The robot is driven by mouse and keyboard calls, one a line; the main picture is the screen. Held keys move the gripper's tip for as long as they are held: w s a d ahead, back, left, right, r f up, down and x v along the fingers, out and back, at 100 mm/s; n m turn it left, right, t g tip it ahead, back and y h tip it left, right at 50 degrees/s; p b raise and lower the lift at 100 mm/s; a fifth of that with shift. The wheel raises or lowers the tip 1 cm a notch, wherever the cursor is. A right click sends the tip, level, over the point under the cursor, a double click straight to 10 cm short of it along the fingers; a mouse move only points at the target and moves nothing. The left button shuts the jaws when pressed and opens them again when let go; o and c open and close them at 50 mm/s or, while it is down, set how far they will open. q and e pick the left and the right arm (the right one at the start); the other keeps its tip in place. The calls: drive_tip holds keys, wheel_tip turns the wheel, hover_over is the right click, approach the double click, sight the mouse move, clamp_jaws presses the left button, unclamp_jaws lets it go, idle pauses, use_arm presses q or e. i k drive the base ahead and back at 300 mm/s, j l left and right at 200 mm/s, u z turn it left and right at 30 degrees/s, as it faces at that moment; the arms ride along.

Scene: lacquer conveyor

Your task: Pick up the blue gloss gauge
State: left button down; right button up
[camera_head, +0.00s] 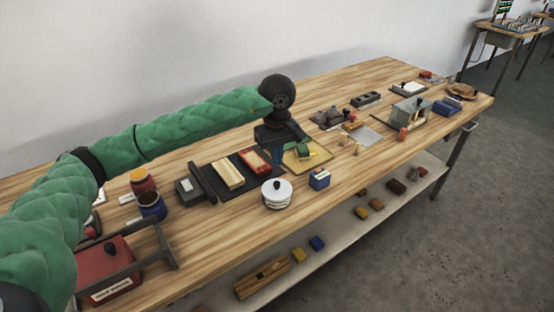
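A small blue block-shaped device with a pale front and dark top (319,179), which looks like the blue gloss gauge, stands upright near the table's front edge, right of a white round lidded pot (277,193). My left gripper (279,156) points down behind the pot, to the left of and farther back than the blue device, apart from it. Its fingertips are small and dark against a bluish patch, so I cannot tell whether they are open or hold something. My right gripper is not in view.
A dark tray (210,173) with cream and red blocks lies left of my gripper. A yellowish board (318,154) with a green item is just right. Jars, a red box (108,270) and a clear case (406,110) stand on the wooden table. Bare wood lies right of the blue device.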

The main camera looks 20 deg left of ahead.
sight(319, 181)
drive_tip(key=k+l, duration=0.2)
drive_tip(key=k, duration=0.3)
drive_tip(key=k+l, duration=0.2)
drive_tip(key=k, duration=0.25)
